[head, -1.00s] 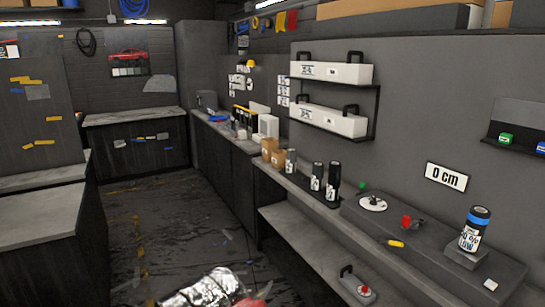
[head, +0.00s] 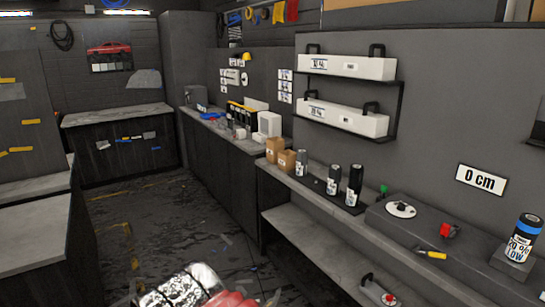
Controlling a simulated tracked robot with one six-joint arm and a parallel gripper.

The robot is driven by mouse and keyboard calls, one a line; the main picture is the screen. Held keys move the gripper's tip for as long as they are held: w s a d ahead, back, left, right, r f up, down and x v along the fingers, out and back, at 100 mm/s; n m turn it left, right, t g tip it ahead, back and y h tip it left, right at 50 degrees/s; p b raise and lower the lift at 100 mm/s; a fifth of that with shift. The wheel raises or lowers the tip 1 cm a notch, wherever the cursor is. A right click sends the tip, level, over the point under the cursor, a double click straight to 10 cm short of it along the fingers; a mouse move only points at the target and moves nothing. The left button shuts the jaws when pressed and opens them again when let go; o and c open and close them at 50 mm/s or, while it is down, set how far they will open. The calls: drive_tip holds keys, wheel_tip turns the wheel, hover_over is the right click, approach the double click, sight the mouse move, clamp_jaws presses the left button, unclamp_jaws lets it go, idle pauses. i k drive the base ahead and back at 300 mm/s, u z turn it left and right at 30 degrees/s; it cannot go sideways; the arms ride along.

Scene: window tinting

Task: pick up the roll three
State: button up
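Three dark film rolls with white labels stand upright in a row on the right-hand counter: one at the left (head: 302,163), one in the middle (head: 334,180) and one at the right (head: 354,185). Another roll (head: 522,238), dark with a blue band and a label reading 20 % LOW, stands on a small block at the far right. I cannot tell which one is roll three. A silver, foil-like part with red beside it shows at the bottom edge and looks like my arm. My gripper's fingers are not visible, and nothing is seen held.
Two cardboard boxes (head: 280,154) stand left of the row of rolls. A white disc (head: 401,209), a red item (head: 449,230) and a yellow-handled tool (head: 432,254) lie on the raised dark ledge. White cases (head: 345,117) sit on wall shelves above. The floor aisle (head: 150,220) is largely open.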

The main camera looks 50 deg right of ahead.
sight(529, 226)
drive_tip(key=u, duration=0.05)
drive_tip(key=i, duration=1.2)
drive_tip(key=z, duration=2.15)
